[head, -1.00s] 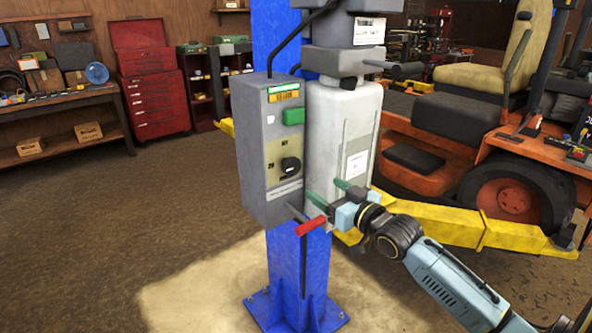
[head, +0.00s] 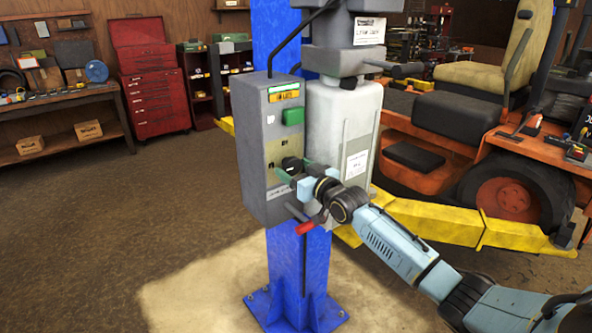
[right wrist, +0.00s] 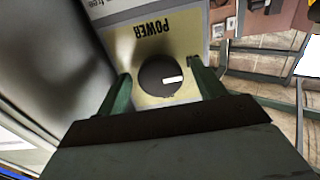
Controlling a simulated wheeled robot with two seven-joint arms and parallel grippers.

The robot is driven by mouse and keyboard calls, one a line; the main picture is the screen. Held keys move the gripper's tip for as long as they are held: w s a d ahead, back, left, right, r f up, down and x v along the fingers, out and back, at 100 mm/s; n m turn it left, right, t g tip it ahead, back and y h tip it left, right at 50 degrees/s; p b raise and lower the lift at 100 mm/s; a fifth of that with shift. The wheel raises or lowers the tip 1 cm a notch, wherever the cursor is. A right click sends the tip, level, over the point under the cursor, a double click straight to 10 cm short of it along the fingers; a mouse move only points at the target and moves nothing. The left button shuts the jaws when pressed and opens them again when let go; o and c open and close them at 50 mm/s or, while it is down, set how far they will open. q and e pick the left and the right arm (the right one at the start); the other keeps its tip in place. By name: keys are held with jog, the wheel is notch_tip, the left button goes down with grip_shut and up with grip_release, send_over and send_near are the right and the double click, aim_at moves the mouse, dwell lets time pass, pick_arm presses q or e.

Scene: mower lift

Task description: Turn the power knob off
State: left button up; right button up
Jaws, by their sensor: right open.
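The black round power knob (head: 291,165) is on the front of the grey control box (head: 259,150) on the blue post. In the right wrist view the knob (right wrist: 161,79) shows a white mark pointing to the right of the picture, with an upside-down "POWER" label above it. My right gripper (head: 281,169) is open at the knob. Its green fingers (right wrist: 160,92) stand one on each side of the knob, with a gap on both sides; I cannot tell how deep they reach. My left gripper is not in view.
A green button (head: 292,116) is above the knob on the box. A red-handled lever (head: 308,226) sticks out below, close under my right gripper. A white tank (head: 345,125) stands right of the box. An orange mower (head: 430,180) is behind.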

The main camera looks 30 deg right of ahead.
jog(key=c, duration=0.9)
jog(key=shift+c, duration=0.2)
jog(key=m+p, duration=0.1)
jog(key=m, duration=0.7)
jog(key=shift+a+p, duration=0.1)
jog(key=shift+p, duration=0.25)
jog(key=m, duration=0.5)
jog(key=shift+r, duration=0.1)
jog(key=m+p, duration=0.1)
jog(key=m, duration=0.3)
jog(key=shift+m, duration=0.4)
